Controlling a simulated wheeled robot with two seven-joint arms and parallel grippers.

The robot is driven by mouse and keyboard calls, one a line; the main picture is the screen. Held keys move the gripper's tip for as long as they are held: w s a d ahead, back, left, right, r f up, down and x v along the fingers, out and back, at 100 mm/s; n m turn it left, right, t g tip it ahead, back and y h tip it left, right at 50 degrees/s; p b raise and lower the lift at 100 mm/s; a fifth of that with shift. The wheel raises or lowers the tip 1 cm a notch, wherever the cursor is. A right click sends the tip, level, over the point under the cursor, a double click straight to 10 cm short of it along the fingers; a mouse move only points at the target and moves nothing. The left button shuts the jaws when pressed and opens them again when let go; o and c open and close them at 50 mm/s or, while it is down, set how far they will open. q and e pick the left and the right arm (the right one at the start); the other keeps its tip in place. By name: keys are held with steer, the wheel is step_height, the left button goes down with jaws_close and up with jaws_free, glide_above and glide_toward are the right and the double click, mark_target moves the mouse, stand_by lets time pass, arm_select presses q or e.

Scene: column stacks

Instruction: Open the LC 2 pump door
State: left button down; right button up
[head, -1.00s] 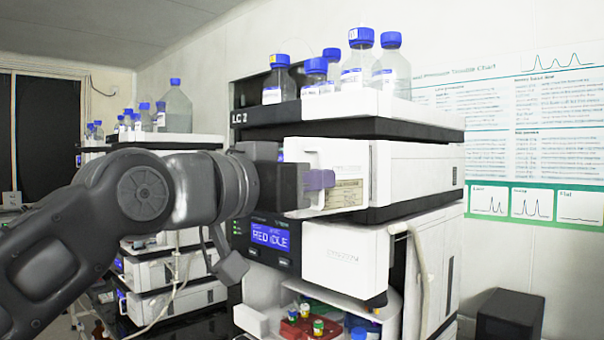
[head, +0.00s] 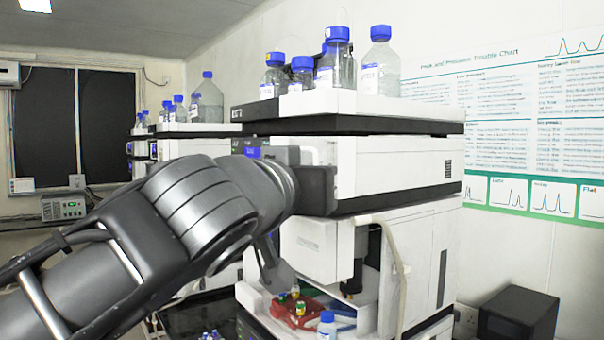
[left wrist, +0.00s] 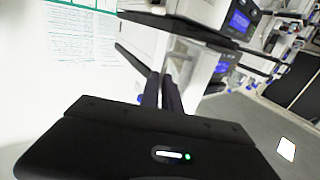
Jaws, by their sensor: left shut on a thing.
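The LC 2 stack's top label (head: 250,113) is blurred. Below it is the pump module (head: 395,165), a white box with a dark vent on its side. A narrow white part of the pump door (head: 322,151) shows above my left gripper; the arm hides most of the door front, so I cannot tell how far it stands open. My left gripper (head: 318,188) is shut at the door's front, apparently on its handle, which is hidden. In the left wrist view, the two dark fingers (left wrist: 164,92) are close together beside a white panel (left wrist: 145,42). My right gripper is not in view.
Blue-capped bottles (head: 337,62) stand on top of the stack. Below is an open bay with a red vial tray (head: 298,310) and a small bottle (head: 327,324). A pale tube (head: 392,255) hangs down the front. A black box (head: 517,316) stands at right.

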arm_select(q)
steer(key=shift+d+n+t+y, duration=0.3)
steer(key=shift+d+n+y, duration=0.6)
steer(key=shift+y, duration=0.3)
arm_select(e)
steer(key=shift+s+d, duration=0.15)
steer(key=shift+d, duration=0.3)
arm_select(q)
steer(key=shift+f, duration=0.1)
steer(key=c, duration=1.6)
jaws_free()
steer(key=shift+w, duration=0.1)
steer(key=shift+s, duration=0.25)
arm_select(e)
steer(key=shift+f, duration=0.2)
